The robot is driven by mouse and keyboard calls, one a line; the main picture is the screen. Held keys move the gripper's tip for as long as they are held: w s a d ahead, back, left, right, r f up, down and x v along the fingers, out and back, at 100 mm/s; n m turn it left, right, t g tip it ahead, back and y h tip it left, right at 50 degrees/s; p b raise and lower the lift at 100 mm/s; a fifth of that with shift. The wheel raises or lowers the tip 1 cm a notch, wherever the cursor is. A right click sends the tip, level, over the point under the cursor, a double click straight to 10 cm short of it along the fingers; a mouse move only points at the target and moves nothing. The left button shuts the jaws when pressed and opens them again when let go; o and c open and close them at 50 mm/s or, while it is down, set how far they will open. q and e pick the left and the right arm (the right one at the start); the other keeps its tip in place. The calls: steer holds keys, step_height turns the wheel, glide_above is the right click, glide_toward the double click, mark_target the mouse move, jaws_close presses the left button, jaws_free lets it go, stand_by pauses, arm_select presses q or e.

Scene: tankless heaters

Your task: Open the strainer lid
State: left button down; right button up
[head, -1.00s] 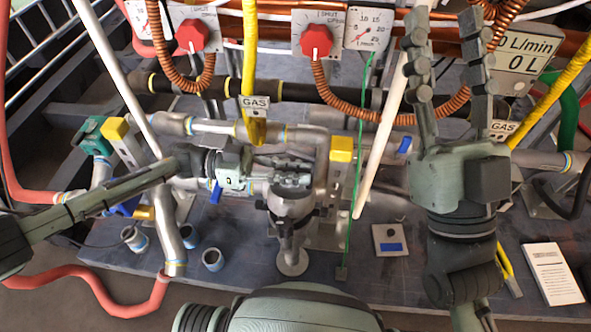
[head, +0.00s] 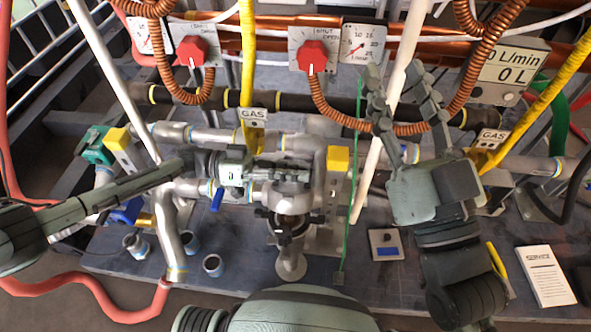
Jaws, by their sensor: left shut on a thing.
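The strainer (head: 291,248) stands upright in the middle of the bench among the grey pipes. Its lid (head: 290,192) is swung up at the back, and the dark round mouth of the strainer shows in front of it. My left gripper (head: 286,170) reaches in from the left and is shut on the lid at its raised edge. The fingers partly hide the lid. My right gripper (head: 399,88) is open and empty, with its fingers pointing up, to the right of the strainer and in front of the pipes.
Red valve knobs (head: 312,56) and a dial gauge (head: 363,43) are at the back. Orange coiled hoses and a white pole (head: 366,182) are near my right gripper. A service booklet (head: 548,277) and a small blue-marked plate (head: 386,245) lie at the front right.

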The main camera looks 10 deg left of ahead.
arm_select(q)
steer(key=c, duration=1.6)
jaws_free()
steer(key=shift+o, duration=0.2)
steer(key=a, duration=1.2)
steer(key=shift+f, duration=0.1)
